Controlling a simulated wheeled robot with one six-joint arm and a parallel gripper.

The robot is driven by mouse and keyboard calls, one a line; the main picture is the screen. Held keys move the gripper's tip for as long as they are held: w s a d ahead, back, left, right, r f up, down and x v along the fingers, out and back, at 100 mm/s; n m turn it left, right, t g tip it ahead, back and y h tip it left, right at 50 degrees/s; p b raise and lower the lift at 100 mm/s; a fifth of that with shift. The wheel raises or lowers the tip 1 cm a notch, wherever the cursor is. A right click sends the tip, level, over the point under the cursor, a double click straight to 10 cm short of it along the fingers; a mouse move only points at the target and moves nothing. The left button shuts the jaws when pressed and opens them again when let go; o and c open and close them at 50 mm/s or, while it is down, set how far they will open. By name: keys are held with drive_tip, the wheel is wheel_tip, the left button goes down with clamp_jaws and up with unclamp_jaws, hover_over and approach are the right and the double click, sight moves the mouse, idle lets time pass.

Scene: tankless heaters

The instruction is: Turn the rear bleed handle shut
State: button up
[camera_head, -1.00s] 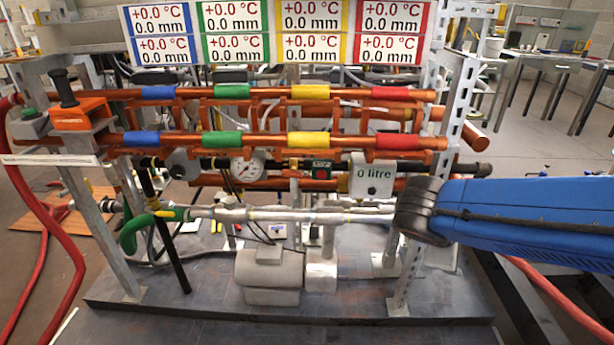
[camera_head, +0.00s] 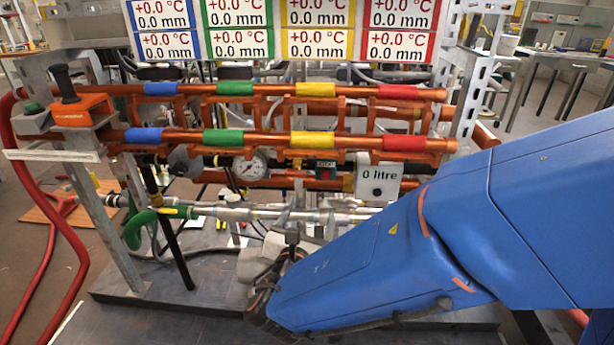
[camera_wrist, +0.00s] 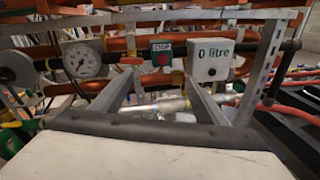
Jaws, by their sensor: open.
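I cannot pick out the rear bleed handle for certain among the pipework. A black upright handle (camera_head: 66,83) on an orange block stands at the upper left of the rig in the head view. A green curved handle or hose (camera_head: 139,230) hangs at the lower left, beside a silver pipe (camera_head: 232,212). My gripper is low in front of the rig's middle in the head view, partly hidden by my blue arm. In the wrist view my gripper (camera_wrist: 160,82) has two grey fingers standing apart, with nothing visibly held between them.
Copper pipes (camera_head: 270,139) with coloured bands cross the rig. A pressure gauge (camera_wrist: 82,60), a red-green switch box (camera_wrist: 161,52) and a "0 litre" box (camera_wrist: 211,58) face the wrist camera. A metal upright (camera_head: 465,120) stands at right. Red hoses (camera_head: 80,262) run at left.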

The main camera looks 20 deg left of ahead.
drive_tip(key=s+a+n+y, duration=0.2)
drive_tip(key=s+a, duration=0.1)
drive_tip(key=a, duration=0.2)
approach(296, 175)
drive_tip(key=x, duration=0.9)
drive_tip(key=c, duration=1.1)
